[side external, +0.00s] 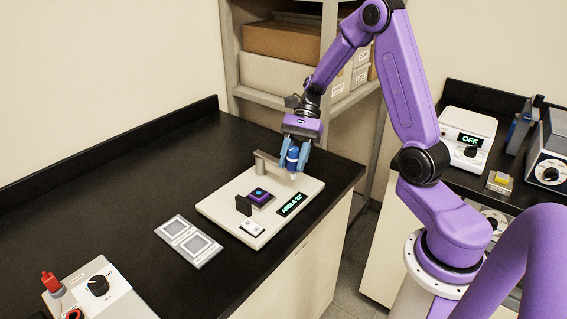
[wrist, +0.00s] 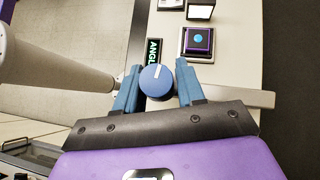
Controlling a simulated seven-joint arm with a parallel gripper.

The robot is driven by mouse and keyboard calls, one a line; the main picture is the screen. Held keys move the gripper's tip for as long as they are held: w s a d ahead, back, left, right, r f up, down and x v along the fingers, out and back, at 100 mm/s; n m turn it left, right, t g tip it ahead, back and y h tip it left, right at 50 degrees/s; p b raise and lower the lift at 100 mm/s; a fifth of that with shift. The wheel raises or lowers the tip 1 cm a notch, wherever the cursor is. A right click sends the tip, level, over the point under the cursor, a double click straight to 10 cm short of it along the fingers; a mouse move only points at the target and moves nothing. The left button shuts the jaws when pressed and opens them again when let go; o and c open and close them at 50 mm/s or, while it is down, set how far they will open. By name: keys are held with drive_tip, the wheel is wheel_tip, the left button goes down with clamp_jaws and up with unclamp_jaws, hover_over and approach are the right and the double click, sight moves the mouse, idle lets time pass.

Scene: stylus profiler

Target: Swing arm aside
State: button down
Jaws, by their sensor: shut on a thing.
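The stylus profiler (side external: 227,207) is a pale flat base on the black bench, with a small lit display (side external: 292,204) reading what looks like "ANGLE" and a number. Its grey swing arm (side external: 266,158) stands at the back of the base and also shows in the wrist view (wrist: 240,98). A blue round knob (wrist: 156,80) with a white mark sits at the arm. My gripper (side external: 293,158) is shut on this blue knob, its two blue fingers on either side in the wrist view (wrist: 155,88). A dark purple square sample with a blue dot (side external: 259,196) lies on the base.
A dark upright piece (side external: 243,205) and a white button plate (side external: 252,228) are on the base. A grey two-square tray (side external: 188,241) lies left of it. A white dial box (side external: 100,290) is at the front left. Bare bench lies behind the tray.

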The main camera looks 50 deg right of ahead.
drive_tip(key=shift+w+d+n+g+h, duration=0.15)
drive_tip(key=shift+d+n+g+h, duration=0.25)
drive_tip(key=shift+d+n+g, duration=0.55)
drive_tip(key=shift+w+d+n+g+h, duration=0.1)
drive_tip(key=shift+d+n+g+h, duration=0.4)
drive_tip(key=shift+d+n, duration=0.75)
drive_tip(key=c, duration=0.7)
unclamp_jaws()
drive_tip(key=shift+c, duration=0.2)
drive_tip(key=shift+w+r, duration=0.1)
drive_tip(key=v, duration=1.1)
drive_tip(key=shift+w+d, duration=0.2)
drive_tip(key=shift+d, duration=0.15)
drive_tip(key=shift+r, duration=0.15)
